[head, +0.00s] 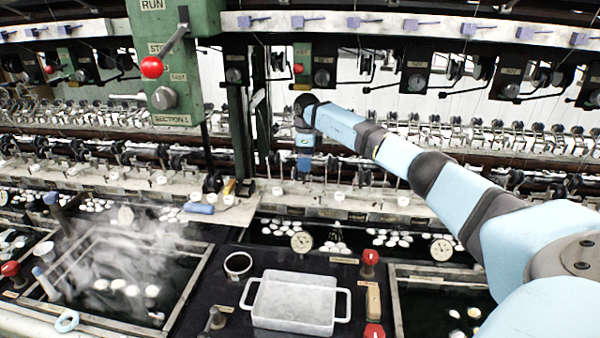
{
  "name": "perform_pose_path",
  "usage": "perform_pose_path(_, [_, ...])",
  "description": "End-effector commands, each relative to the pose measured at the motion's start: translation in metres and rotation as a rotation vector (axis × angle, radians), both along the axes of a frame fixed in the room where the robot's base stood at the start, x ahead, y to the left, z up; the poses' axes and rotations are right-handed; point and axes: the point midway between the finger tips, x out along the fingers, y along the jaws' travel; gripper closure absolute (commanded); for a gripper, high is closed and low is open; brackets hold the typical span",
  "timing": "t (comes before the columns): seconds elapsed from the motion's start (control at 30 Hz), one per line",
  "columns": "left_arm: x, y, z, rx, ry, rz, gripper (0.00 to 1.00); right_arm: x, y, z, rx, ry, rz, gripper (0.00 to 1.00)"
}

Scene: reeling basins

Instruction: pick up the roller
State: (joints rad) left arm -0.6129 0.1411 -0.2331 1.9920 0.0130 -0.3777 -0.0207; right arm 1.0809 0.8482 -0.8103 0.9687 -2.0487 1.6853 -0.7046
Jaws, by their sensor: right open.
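My right arm reaches in from the right, and its gripper (304,167) points down over the rear ledge in front of the reels. It is open, and I see nothing held in it. The fingers are small and partly blend with the machine behind them. A short blue cylinder (199,209) lies on the pale ledge to the left of the gripper, apart from it. It may be the roller, but I cannot tell for sure. My left gripper is not in view.
A white two-handled tray (294,325) stands at the front centre, with a black ring-shaped cup (238,264) to its left. A steaming basin (90,251) is on the left. Red-topped knobs (370,257) stand up at right. A green control box (175,60) hangs above.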

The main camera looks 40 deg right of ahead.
Motion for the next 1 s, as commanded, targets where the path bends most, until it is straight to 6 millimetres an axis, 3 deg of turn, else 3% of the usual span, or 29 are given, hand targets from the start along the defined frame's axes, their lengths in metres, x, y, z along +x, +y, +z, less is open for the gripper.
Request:
perform_pose_path(0.3, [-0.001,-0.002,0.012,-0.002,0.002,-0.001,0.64,-0.004,0.007,-0.043,0.002,0.002,-0.001,0.16])
perform_pose_path(0.63, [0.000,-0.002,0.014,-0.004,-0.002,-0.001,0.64,-0.003,0.006,-0.050,0.001,-0.001,0.000,0.16])
perform_pose_path(0.87, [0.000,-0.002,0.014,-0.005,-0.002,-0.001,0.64,-0.004,0.006,-0.050,0.001,0.000,0.000,0.69])
perform_pose_path(1.0, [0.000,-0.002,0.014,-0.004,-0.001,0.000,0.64,-0.004,0.006,-0.050,0.001,0.000,0.000,0.69])
